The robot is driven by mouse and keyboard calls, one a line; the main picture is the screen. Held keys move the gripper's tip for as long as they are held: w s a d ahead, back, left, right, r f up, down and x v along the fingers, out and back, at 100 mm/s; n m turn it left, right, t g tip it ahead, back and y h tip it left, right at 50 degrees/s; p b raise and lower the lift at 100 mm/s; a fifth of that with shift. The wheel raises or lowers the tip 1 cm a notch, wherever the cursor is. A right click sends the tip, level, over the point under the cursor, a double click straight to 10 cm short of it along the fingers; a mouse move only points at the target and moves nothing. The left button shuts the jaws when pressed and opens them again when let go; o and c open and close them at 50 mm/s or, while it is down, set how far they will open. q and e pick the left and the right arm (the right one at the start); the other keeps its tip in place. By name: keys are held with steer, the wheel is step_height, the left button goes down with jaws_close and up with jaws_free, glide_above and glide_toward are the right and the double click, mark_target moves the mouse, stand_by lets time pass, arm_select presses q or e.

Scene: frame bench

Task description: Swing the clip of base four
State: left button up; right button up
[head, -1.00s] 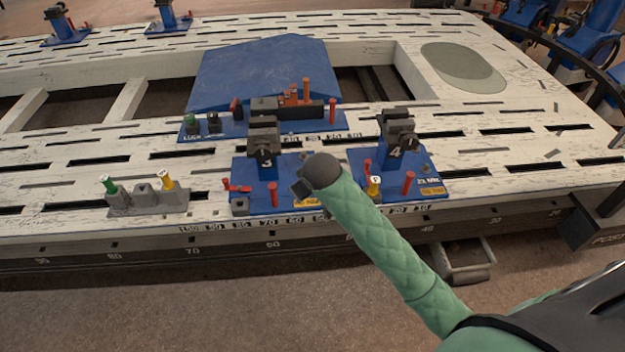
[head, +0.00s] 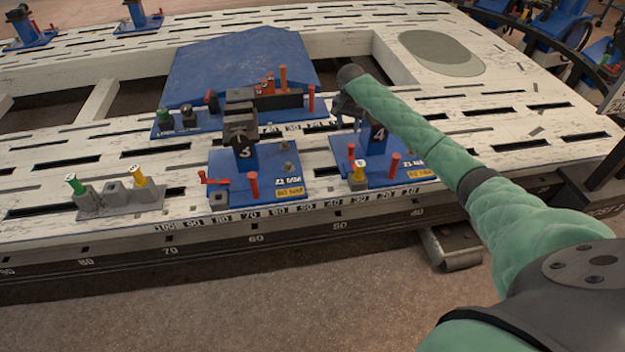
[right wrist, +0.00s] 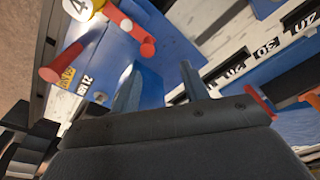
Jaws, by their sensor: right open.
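Base four (head: 330,152) is a blue plate with a post marked 4 (head: 378,136), red pins (head: 394,165) and a yellow-topped pin (head: 358,172). Its dark top is mostly hidden behind my right arm, and I cannot make out the clip for certain. My right gripper (head: 343,107) is beside the upper part of the post, largely hidden by my wrist. In the right wrist view my right gripper (right wrist: 160,85) is open and empty, with blue surface beyond its fingers. A red pin (right wrist: 65,60) and the yellow top marked 4 (right wrist: 80,8) show there. My left gripper is out of view.
Base three (head: 225,163) stands just left of base four. A blue plate with green and orange pegs (head: 178,128) lies behind it. A grey block with green and yellow pegs (head: 120,197) sits at front left. The white slotted bench (head: 460,130) is clear at right.

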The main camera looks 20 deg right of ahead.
mark_target(352, 145)
steer(key=shift+s+d+f+m+g+y, duration=0.3)
steer(key=shift+d+f+m, duration=0.45)
steer(key=shift+m, duration=0.35)
steer(key=m, duration=0.1)
steer(key=f+m, duration=0.1)
steer(key=m, duration=0.1)
steer(key=shift+s+d+f, duration=0.15)
steer(key=shift+s, duration=0.15)
step_height(352, 145, down, 7)
steer(key=shift+r+b, duration=0.15)
steer(key=shift+b, duration=0.35)
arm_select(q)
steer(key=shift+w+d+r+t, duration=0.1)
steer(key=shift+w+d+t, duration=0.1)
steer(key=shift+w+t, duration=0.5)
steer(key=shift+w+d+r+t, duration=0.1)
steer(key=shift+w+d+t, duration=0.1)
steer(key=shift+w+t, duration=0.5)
arm_select(e)
steer(key=shift+f, duration=0.55)
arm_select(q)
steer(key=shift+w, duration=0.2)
